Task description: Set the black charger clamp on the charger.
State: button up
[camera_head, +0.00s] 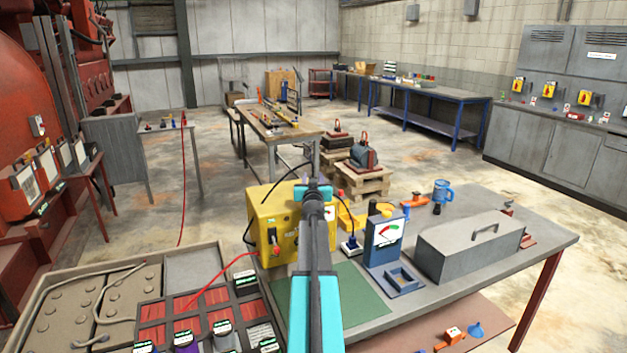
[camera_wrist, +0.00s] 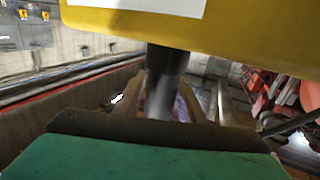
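The yellow charger (camera_head: 262,213) stands on the workbench, partly hidden behind my arm. My gripper (camera_head: 310,183) is at the far end of the arm, above the charger's right part; its fingers are too small to read. A black cable (camera_head: 283,181) arcs from the charger's left side up toward my gripper. I cannot make out the black clamp in the head view. In the wrist view a yellow surface with a white label (camera_wrist: 240,18) fills the top. A dark upright cylinder (camera_wrist: 165,80) stands below it; I cannot tell whether it is held.
A blue meter (camera_head: 384,240) and a grey toolbox (camera_head: 477,245) stand right of the charger. A green mat (camera_head: 362,298) lies in front. A red cable (camera_head: 222,272) runs left to the tray of dark red cells (camera_head: 152,312). Bench space at the right front is clear.

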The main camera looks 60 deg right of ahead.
jog(key=shift+o, duration=0.5)
jog(key=shift+r, duration=0.2)
jog(key=v, duration=1.2)
jog(key=shift+f, duration=0.15)
dwell(1.0)
